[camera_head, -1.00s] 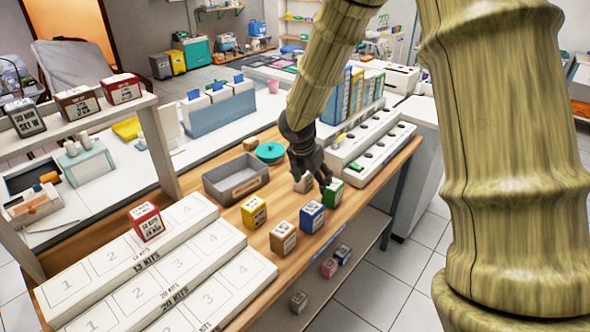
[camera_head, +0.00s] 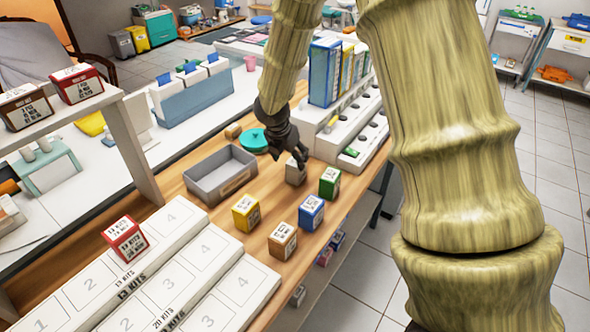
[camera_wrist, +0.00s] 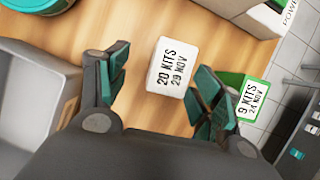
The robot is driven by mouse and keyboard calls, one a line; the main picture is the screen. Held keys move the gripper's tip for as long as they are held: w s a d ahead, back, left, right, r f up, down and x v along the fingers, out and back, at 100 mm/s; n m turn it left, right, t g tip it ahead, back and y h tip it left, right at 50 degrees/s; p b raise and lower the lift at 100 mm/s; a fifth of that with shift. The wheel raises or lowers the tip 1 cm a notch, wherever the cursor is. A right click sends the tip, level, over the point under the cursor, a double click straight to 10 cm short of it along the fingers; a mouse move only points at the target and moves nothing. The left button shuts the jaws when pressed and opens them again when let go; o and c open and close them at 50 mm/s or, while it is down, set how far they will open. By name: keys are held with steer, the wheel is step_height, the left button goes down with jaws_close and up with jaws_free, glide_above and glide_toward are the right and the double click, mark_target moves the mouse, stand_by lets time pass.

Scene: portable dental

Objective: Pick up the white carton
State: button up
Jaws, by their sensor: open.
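The white carton (camera_wrist: 173,66) stands on the wooden table in the wrist view, its label reading "20 KITS 29 NOV". My gripper (camera_wrist: 160,82) is open, with one finger on each side of the carton's near part. The carton lies a little beyond the fingertips, nearer the right finger. I cannot tell whether a finger touches it.
A green carton (camera_head: 329,182) stands close to the right; in the wrist view it (camera_wrist: 253,95) is beside the right finger. Blue (camera_head: 311,212), brown (camera_head: 282,240) and yellow (camera_head: 246,212) cartons stand nearer. A grey tray (camera_head: 206,197) is left. A teal round container (camera_head: 253,140) is behind.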

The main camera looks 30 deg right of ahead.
mark_target(295, 161)
steer(key=shift+s+d+f, duration=0.2)
steer(key=shift+s+d, duration=0.1)
steer(key=shift+s, duration=0.15)
steer(key=shift+x, duration=2.05)
steer(key=shift+d, duration=0.1)
steer(key=c, duration=1.1)
